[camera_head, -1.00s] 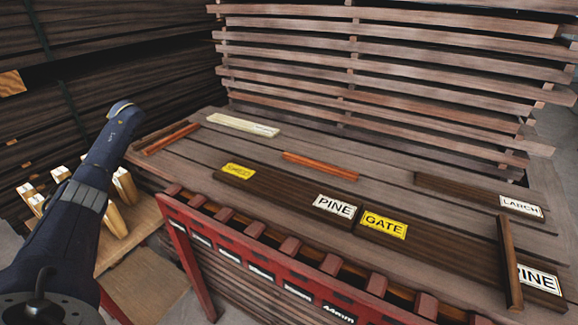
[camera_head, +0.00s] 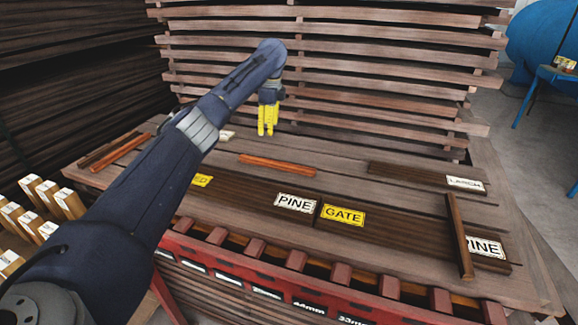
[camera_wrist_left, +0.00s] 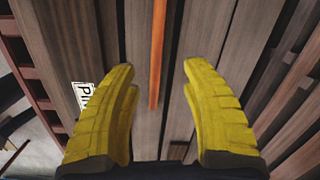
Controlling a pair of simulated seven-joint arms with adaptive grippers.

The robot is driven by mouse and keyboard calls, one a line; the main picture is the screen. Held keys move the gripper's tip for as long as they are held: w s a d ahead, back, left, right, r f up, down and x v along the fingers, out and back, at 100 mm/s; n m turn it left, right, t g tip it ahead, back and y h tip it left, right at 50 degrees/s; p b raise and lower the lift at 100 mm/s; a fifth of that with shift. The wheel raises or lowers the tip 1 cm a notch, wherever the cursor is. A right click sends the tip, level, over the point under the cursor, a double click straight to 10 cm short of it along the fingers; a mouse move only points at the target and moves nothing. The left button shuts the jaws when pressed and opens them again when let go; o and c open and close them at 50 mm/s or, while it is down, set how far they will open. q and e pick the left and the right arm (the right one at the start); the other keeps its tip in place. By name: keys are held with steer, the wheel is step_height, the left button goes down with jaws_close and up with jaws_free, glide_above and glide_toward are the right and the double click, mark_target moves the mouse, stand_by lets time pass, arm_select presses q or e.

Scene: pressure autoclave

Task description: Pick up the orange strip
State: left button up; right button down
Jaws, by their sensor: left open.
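An orange strip (camera_head: 278,165) lies flat near the middle of the brown plank table. A second orange-red strip (camera_head: 121,150) lies at the table's left end. My left gripper (camera_head: 266,131) has yellow fingers pointing down, above the planks and near the middle strip in the head view. It is open and empty. In the left wrist view an orange strip (camera_wrist_left: 157,50) runs lengthwise between the left gripper's spread fingers (camera_wrist_left: 158,70), apart from both. My right gripper is in neither view.
Labelled boards reading PINE (camera_head: 295,202), GATE (camera_head: 342,215) and LARCH (camera_head: 464,183) lie on the table. A brown strip (camera_head: 459,235) lies across the right end. Stacked planks (camera_head: 330,75) rise behind. A red slotted rack (camera_head: 240,275) runs along the front.

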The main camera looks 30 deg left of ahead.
arm_select(q)
steer(key=d+r+m, duration=0.2)
steer(key=d, duration=0.1)
glide_above(276, 162)
steer(key=f, duration=1.1)
steer(key=shift+s+d, duration=0.1)
steer(key=shift+d, duration=0.2)
steer(key=shift+a+f, duration=0.15)
steer(key=shift+f, duration=1.4)
steer(key=shift+a+f, duration=0.1)
steer(key=shift+f, duration=1.4)
steer(key=shift+c, duration=0.2)
jaws_close()
